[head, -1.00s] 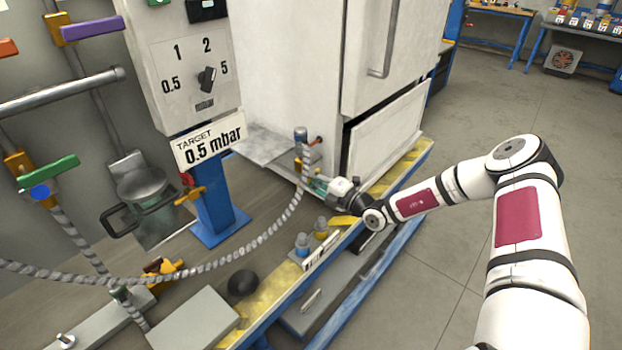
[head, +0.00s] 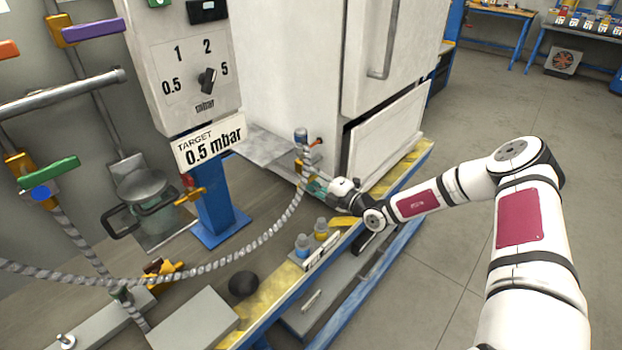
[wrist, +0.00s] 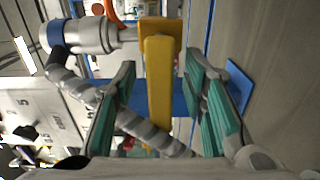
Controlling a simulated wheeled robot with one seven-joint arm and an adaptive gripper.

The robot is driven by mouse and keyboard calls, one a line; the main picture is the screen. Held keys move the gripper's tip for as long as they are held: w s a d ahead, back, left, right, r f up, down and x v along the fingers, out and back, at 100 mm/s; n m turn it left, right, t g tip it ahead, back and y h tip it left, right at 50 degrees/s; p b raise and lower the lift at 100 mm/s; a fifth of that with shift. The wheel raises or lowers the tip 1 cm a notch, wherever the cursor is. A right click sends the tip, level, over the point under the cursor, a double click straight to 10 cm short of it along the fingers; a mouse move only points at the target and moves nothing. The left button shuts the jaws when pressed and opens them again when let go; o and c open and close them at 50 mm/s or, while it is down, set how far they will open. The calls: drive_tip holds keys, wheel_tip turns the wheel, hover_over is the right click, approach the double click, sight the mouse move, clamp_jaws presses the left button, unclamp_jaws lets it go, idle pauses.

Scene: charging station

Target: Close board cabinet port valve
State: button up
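The valve's yellow lever handle (wrist: 158,90) stands between my gripper's two teal fingers in the wrist view. My gripper (wrist: 160,68) is open around it, with a visible gap on each side. A yellow block (wrist: 160,28) and a grey metal pipe fitting with a blue collar (wrist: 85,35) join at the handle's far end. In the head view my gripper (head: 316,186) is beside the port fitting (head: 302,150) at the white cabinet's (head: 290,80) lower front corner. My fingers largely hide the handle there.
A grey braided hose (head: 240,258) hangs from the port and runs left across the bench. A gauge panel (head: 185,70) with a "TARGET 0.5 mbar" sign (head: 210,142) stands left. Small bottles (head: 303,245) and a black ball (head: 243,284) sit near the bench's front edge.

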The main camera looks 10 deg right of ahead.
drive_tip(key=v, duration=1.2)
idle(0.3)
